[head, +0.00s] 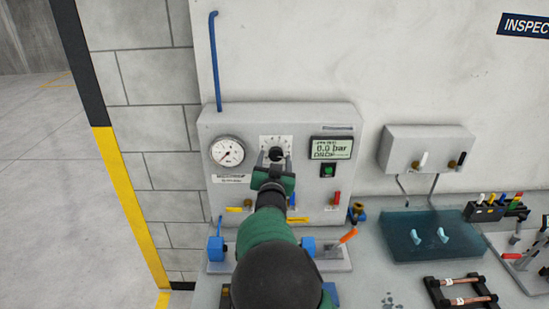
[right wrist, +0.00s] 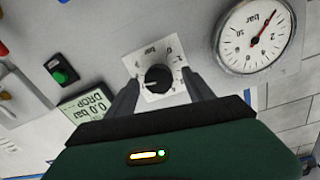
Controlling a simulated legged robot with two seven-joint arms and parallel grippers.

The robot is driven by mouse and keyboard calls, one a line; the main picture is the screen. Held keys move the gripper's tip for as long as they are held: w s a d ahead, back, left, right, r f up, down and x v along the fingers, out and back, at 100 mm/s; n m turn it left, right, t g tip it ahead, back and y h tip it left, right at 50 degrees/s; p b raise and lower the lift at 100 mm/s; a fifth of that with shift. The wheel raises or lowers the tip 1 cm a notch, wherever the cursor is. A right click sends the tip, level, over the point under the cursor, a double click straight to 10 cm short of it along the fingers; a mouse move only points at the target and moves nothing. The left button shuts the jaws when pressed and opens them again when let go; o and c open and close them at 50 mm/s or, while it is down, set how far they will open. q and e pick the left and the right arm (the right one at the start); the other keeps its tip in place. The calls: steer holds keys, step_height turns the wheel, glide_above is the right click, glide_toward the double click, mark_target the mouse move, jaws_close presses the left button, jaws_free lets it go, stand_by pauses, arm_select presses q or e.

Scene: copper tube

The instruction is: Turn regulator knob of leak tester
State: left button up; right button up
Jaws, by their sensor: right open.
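The leak tester (head: 341,196) is a grey box against the wall. Its black regulator knob (head: 276,154) sits on a white scale plate between the round gauge and the display. In the right wrist view the knob (right wrist: 158,79) lies between the fingers. My right gripper (head: 272,157) is open in front of the knob, one finger on each side; I cannot tell whether they touch it. It also shows in the right wrist view (right wrist: 162,85). The pressure gauge (head: 227,151) is left of the knob. The display (head: 331,148) reads 0.0 bar and DROP. My left gripper is not in view.
A green switch (head: 328,170) and a red lever (head: 337,197) are on the tester's front. A fixture with blue clamps (head: 216,248) stands below.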

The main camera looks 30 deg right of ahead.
steer(key=shift+w+d, duration=0.3)
steer(key=shift+w, duration=0.05)
steer(key=shift+s, duration=0.1)
jaws_close()
steer(key=n+p, duration=0.1)
steer(key=n, duration=0.1)
steer(key=shift+n, duration=0.4)
steer(key=n, duration=0.2)
steer(key=shift+n, duration=0.3)
